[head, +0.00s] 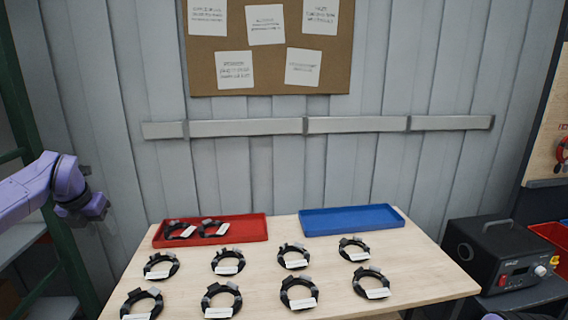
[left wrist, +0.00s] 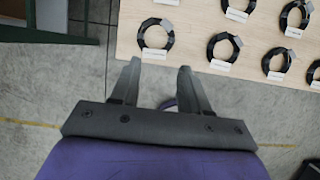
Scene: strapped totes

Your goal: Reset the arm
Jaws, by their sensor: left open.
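My left arm comes in from the left in the head view, purple, with its gripper (head: 93,209) raised in the air left of the table and clear of everything. In the left wrist view the two grey fingers of the left gripper (left wrist: 156,82) are spread apart with nothing between them. Grey floor shows below them, and the table edge lies just beyond the tips. My right gripper is not in view; only a small purple piece shows at the lower right edge of the head view.
A wooden table (head: 262,263) holds several black cable coils (head: 229,262) with white tags in two rows. A red tray (head: 257,229) at back left holds two coils. A blue tray (head: 351,220) beside it is empty. A black power box (head: 500,257) stands right of the table.

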